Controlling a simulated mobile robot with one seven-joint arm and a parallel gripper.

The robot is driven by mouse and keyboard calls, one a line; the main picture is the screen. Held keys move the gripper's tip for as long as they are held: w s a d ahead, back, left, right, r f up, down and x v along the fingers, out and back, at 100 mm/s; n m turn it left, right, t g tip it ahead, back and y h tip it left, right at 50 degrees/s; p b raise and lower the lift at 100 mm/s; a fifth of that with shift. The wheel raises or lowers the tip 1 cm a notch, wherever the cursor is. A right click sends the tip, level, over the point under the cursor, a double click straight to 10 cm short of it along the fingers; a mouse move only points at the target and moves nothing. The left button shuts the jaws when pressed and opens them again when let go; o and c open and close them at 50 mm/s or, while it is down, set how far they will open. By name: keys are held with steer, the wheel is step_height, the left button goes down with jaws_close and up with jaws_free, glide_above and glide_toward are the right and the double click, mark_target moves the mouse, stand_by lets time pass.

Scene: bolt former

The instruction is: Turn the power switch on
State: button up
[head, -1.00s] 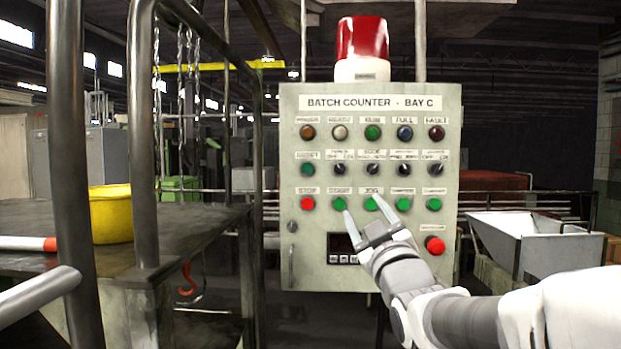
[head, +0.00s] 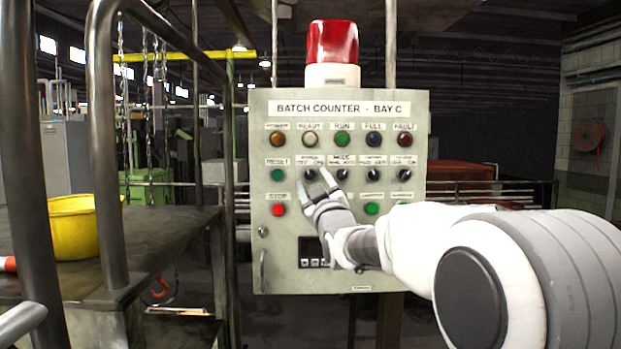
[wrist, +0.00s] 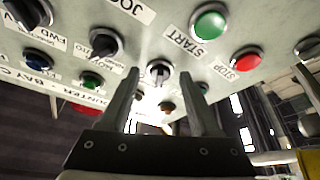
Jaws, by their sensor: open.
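The power switch (head: 310,174) is a small black rotary knob under a "POWER OFF ON" label, in the second row of the grey control panel (head: 275,240). My gripper (head: 314,180) is open in front of the panel, with its fingertips around the knob's place in the head view. In the wrist view the power switch (wrist: 158,73) shows between the two open fingers (wrist: 160,78). I cannot tell whether the fingertips touch the panel or how deep they reach around the knob. The knob's exact setting is too small to read.
The mode knob (wrist: 104,43), the green start button (wrist: 210,22) and the red stop button (wrist: 246,60) lie close around my fingers. A red beacon (head: 332,42) tops the panel. A metal railing (head: 104,150) and a bench with a yellow bucket (head: 82,228) stand at left.

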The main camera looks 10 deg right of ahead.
steer(key=shift+w, duration=0.2)
jaws_close()
stand_by(0.3)
